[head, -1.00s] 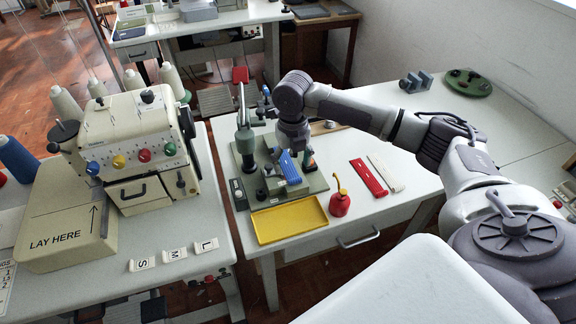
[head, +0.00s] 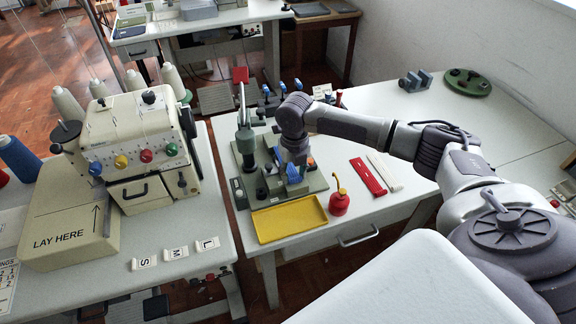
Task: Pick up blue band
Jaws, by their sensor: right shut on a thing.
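The blue band (head: 293,174) is at the green-grey fixture plate (head: 318,184) on the middle table, partly covered by my right gripper (head: 296,168). My right gripper comes down over it from above and is shut on it. Whether the band is clear of the plate cannot be told. A red band (head: 368,177) and a white band (head: 384,172) lie flat side by side to the right. My left gripper is out of view.
A yellow tray (head: 290,219) and a red oil can (head: 339,203) stand in front of the fixture. The beige sewing machine (head: 140,150) is on the left table.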

